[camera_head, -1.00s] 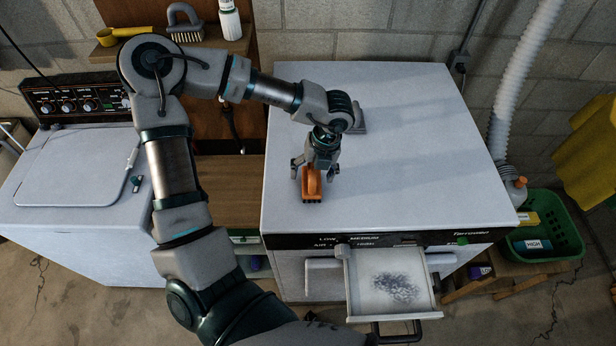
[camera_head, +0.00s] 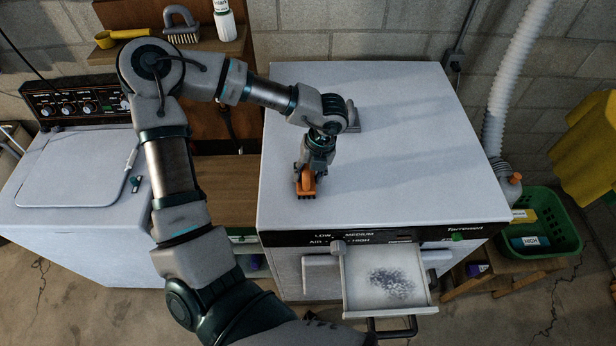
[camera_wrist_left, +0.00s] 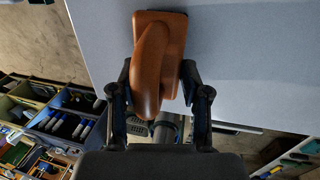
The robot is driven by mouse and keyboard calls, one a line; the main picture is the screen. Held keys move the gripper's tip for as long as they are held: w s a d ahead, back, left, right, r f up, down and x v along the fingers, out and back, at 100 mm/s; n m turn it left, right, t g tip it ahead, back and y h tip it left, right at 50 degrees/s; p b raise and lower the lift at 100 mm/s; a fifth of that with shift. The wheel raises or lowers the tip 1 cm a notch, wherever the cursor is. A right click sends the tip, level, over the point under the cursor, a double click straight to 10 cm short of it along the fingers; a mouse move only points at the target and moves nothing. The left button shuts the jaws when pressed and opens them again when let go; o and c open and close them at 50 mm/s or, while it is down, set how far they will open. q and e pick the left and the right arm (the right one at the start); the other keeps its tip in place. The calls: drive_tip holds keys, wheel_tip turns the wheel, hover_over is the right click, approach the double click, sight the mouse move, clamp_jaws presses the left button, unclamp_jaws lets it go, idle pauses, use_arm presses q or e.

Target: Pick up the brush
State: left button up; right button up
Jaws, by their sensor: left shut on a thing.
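An orange brush (camera_head: 307,184) with dark bristles is on the white top of the dryer-like machine (camera_head: 400,150), near its left front part. My left gripper (camera_head: 306,178) comes down on it from above and is shut on it. In the left wrist view the brush (camera_wrist_left: 158,60) sits between the two dark fingers of the gripper (camera_wrist_left: 158,90), which press on its sides. I cannot tell whether the bristles still touch the surface. My right gripper is not in view.
An open drawer (camera_head: 428,298) with grey lint sticks out at the machine's front. A grey brush (camera_head: 182,24), a yellow scoop (camera_head: 122,35) and a white bottle (camera_head: 224,20) stand on a back shelf. A green basket (camera_head: 570,235) is at right. Much of the white top is clear.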

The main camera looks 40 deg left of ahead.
use_arm(q)
clamp_jaws()
drive_tip(key=shift+a+r+b, duration=0.1)
drive_tip(key=shift+r+b, duration=0.25)
drive_tip(key=shift+b, duration=0.05)
wheel_tip(320, 180, up, 2)
drive_tip(key=shift+w+a+r+b, duration=0.1)
drive_tip(key=shift+w+b, duration=0.05)
drive_tip(key=shift+b, duration=0.35)
drive_tip(key=s+d+r+b, duration=0.1)
drive_tip(key=s+d+b, duration=0.1)
drive_tip(key=d, duration=0.5)
drive_tip(key=s+d+b, duration=0.2)
drive_tip(key=d+b, duration=0.1)
drive_tip(key=d, duration=0.5)
drive_tip(key=shift+d+r, duration=0.25)
drive_tip(key=shift+r, duration=0.1)
drive_tip(key=shift+s+a, duration=0.15)
drive_tip(key=shift+d, duration=0.3)
